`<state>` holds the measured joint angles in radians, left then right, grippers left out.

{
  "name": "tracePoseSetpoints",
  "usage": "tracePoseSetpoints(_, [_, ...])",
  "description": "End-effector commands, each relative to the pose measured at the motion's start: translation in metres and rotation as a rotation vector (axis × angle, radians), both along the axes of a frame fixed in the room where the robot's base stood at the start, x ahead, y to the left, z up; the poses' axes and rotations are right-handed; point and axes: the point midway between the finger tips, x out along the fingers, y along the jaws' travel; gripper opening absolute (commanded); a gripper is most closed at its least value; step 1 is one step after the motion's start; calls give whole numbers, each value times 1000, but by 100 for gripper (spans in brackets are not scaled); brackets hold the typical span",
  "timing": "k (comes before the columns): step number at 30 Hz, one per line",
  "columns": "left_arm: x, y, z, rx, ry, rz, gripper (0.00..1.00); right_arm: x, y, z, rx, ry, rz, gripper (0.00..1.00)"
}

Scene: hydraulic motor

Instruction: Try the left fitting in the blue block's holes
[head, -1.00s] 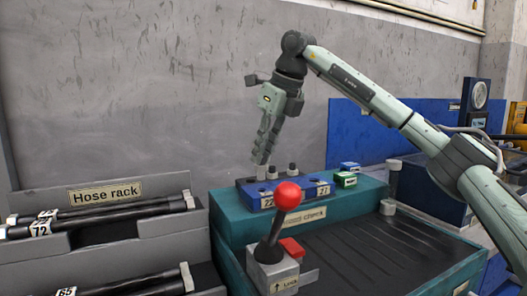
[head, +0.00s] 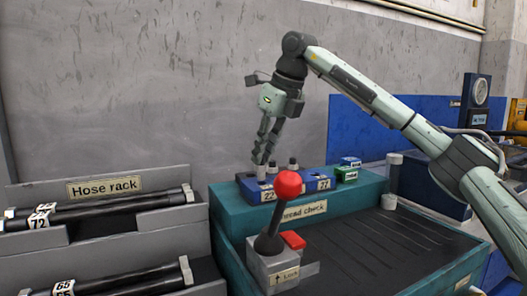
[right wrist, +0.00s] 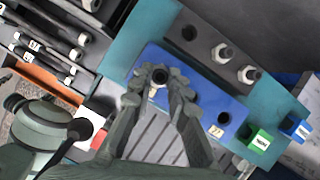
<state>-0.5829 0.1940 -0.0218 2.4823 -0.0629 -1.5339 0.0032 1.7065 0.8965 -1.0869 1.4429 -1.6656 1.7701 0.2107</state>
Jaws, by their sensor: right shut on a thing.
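The blue block (head: 247,188) lies on the teal thread check box, with labels 22 and 27. In the right wrist view the block (right wrist: 196,95) shows a right hole (right wrist: 222,118) with nothing in it. My right gripper (head: 263,161) points down at the block's left end, shut on the left fitting (head: 261,172). In the right wrist view the fitting (right wrist: 159,77) is between the fingertips (right wrist: 160,74), at the left hole by label 22. How deep it sits, if at all, I cannot tell. My left gripper is out of view.
Two other fittings (right wrist: 222,53) (right wrist: 248,74) stand in the grey strip behind the block, beside an empty socket (right wrist: 188,33). A green block (head: 346,174) and small blue block (head: 350,162) lie right. A red-knobbed lever (head: 288,184) stands in front. The hose rack (head: 105,187) is left.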

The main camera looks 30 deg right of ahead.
Motion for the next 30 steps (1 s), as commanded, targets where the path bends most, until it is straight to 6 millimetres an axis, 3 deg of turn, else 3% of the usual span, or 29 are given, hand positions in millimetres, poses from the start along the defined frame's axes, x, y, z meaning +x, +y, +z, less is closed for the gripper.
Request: tracePoseSetpoints(30, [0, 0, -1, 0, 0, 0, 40, 0, 0, -7, 3, 0, -1, 0])
